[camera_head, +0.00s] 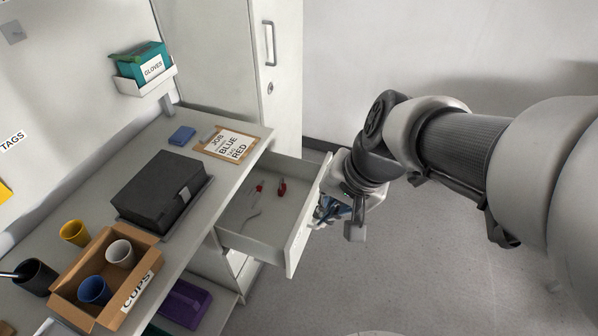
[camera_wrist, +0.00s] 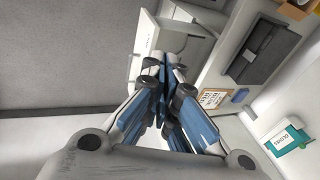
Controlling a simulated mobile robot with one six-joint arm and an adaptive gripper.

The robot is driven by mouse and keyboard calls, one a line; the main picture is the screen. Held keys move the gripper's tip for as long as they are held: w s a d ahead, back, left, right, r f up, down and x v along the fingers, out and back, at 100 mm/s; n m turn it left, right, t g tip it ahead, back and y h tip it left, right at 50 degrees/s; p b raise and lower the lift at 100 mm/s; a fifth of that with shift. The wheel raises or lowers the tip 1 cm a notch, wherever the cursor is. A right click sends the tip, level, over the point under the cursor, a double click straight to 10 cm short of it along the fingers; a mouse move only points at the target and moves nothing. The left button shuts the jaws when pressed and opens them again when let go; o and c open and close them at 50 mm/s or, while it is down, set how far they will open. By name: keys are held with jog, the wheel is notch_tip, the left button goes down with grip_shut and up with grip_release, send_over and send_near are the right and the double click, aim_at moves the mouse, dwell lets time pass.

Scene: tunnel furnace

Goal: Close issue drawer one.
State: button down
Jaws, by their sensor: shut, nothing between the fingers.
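A drawer (camera_head: 262,222) under the counter stands pulled well out, with its pale front panel (camera_head: 304,228) facing right. Two small red-handled items and a grey tool lie in it. No number on the drawer can be read. My gripper (camera_head: 322,209) is shut and empty, just outside the front panel; whether it touches the panel cannot be told. The wrist view shows the closed blue-grey fingers (camera_wrist: 164,78) pointing toward the white drawer (camera_wrist: 146,42), and they hide part of it.
The counter (camera_head: 205,215) holds a black case (camera_head: 160,190), a job card (camera_head: 230,143), a blue block (camera_head: 182,135) and a cardboard cups box (camera_head: 75,318). A tall white cabinet (camera_head: 225,60) stands behind the drawer. Open floor (camera_head: 400,270) lies to the right.

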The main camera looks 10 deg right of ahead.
jog(key=w+d+f+m+y, duration=0.1)
jog(key=w+f+m, duration=0.5)
jog(key=w+f, duration=0.15)
jog(key=w+d+f+m+p, duration=0.1)
jog(key=w+d+f+m, duration=0.2)
jog(key=f, duration=0.5)
jog(key=d+f+m+g+p, duration=0.1)
jog(key=d+f+m, duration=0.1)
jog(key=f+m, duration=0.5)
jog(key=w+d+f+m+p, duration=0.1)
jog(key=w+d+f+m, duration=0.15)
jog(key=f, duration=0.75)
jog(key=w+a+f+b, duration=0.3)
jog(key=a+f, duration=0.3)
jog(key=f, duration=0.3)
jog(key=shift+w+a+b, duration=0.25)
jog(key=shift+w+b, duration=0.05)
jog(key=shift+b, duration=0.35)
jog(key=shift+f+n, duration=0.1)
jog(key=shift+n, duration=0.15)
